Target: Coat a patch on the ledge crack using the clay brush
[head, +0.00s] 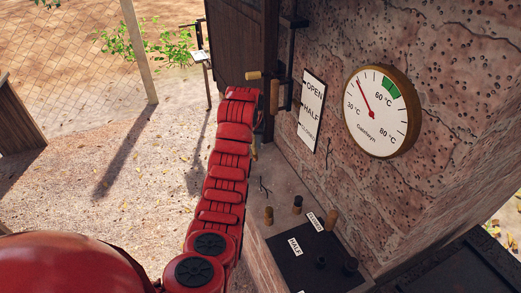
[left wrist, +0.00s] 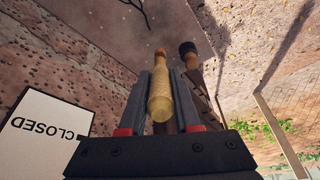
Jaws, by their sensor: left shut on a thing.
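My left gripper (head: 258,136) is at the far end of the red arm, beside the brick wall and above the ledge (head: 285,180). In the left wrist view its fingers (left wrist: 163,88) are shut on a tan wooden handle (left wrist: 160,97) with an orange-brown tip. No bristles show, so I cannot tell if this is the clay brush. The handle's end (head: 254,152) shows just below the gripper in the head view. A dark branching crack (head: 264,187) lies on the ledge, apart from the handle; part of it shows in the left wrist view (left wrist: 135,12). My right gripper is not in view.
Several short pegs, one a wooden peg (head: 331,220), stand around a dark panel (head: 310,250) labelled HALF and CLOSED. A round gauge (head: 382,110) and an OPEN/HALF/CLOSED sign (head: 312,110) hang on the wall. A wooden grip (head: 274,97) is close behind the gripper. Open ground lies left.

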